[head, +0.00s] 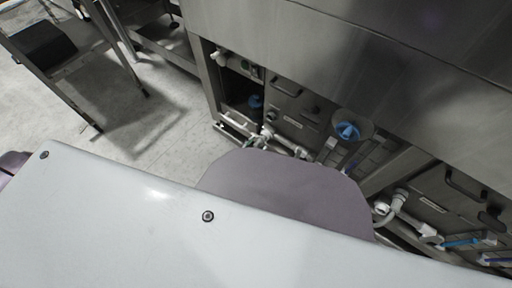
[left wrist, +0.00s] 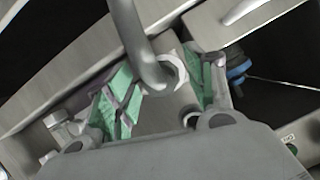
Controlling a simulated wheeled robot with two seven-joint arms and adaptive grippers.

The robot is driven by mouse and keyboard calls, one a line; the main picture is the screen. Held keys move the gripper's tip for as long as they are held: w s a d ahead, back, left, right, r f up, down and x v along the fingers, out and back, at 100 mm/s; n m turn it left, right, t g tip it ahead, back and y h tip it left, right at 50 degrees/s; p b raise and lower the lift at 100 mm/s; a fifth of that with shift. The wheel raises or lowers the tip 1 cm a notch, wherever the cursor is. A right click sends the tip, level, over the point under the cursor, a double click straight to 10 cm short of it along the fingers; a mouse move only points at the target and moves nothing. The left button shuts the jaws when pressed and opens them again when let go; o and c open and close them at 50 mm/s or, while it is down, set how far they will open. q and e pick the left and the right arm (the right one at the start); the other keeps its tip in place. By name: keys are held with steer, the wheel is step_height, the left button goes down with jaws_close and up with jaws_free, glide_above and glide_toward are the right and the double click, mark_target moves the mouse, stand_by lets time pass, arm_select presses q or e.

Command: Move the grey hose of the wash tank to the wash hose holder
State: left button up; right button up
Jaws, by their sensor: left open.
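In the left wrist view a smooth grey hose (left wrist: 127,25) comes down from the top edge and bends toward a pale round ring or collar (left wrist: 179,68). My left gripper (left wrist: 162,88) is open, with green-padded fingers on both sides of the hose's lower bend. I cannot tell whether either pad touches it. How the hose's end sits at the ring is unclear. In the head view my own arm fills the lower part and hides the left gripper and the hose. I cannot make out the wash hose holder for certain. My right gripper is not in view.
In the head view the steel washer (head: 300,32) spans the upper right. Below it are a blue knob (head: 347,130), pale pipework (head: 292,146) and a white elbow fitting (head: 397,198). A metal stand (head: 75,75) is at upper left. The floor (head: 165,115) between is clear.

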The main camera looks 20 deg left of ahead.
arm_select(q)
steer(key=shift+w+f, duration=0.1)
steer(key=shift+w, duration=0.25)
jaws_close()
stand_by(0.5)
stand_by(0.3)
steer(key=shift+s+a+p, duration=0.25)
steer(key=shift+s+p, duration=0.05)
steer(key=shift+s, duration=0.5)
steer(key=shift+s+a+p, duration=0.3)
steer(key=shift+s, duration=0.45)
steer(key=shift+s+a+p, duration=0.25)
steer(key=shift+s+p, duration=0.05)
steer(key=shift+s, duration=0.5)
stand_by(0.9)
